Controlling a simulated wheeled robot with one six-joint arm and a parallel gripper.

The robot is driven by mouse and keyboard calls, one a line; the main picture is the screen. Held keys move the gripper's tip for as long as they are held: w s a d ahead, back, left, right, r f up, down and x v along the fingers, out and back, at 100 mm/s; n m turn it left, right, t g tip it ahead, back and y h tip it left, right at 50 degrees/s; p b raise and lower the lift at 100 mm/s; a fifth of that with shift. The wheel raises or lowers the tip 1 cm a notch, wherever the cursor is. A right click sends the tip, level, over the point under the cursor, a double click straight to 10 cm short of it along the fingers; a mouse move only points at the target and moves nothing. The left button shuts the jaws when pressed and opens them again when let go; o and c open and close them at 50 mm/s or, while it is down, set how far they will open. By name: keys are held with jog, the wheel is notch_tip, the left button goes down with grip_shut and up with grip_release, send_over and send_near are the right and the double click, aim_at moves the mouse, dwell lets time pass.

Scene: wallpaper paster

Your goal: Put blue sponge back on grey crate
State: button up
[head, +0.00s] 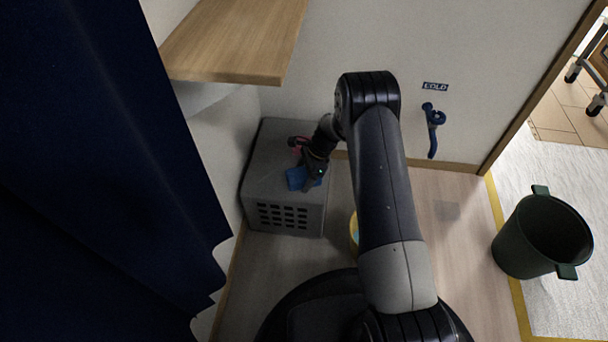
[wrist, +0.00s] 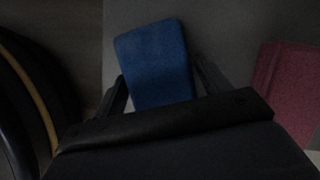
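The blue sponge (wrist: 155,60) lies flat on the grey crate (head: 285,155), near its front edge. It also shows in the head view (head: 297,178), partly covered by my gripper. My gripper (head: 310,184) points down at the sponge from above. In the wrist view the two dark fingers (wrist: 160,72) stand on either side of the sponge. The left finger is very close to its edge or touching it, and a thin dark gap seems to show at the right finger. The picture is dim, so contact is hard to judge.
A red item (wrist: 285,85) lies on the crate to the right of the sponge in the wrist view. A wooden shelf (head: 235,38) overhangs at the upper left. A yellow-rimmed round thing is partly hidden behind my arm. A green bucket (head: 530,245) stands far right.

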jog(key=shift+o, duration=0.8)
jog(key=shift+r, duration=0.3)
jog(key=p+v, duration=0.5)
jog(key=v, duration=0.6)
jog(key=shift+d+r, duration=0.2)
jog(key=shift+r, duration=0.15)
jog(key=shift+w, duration=0.15)
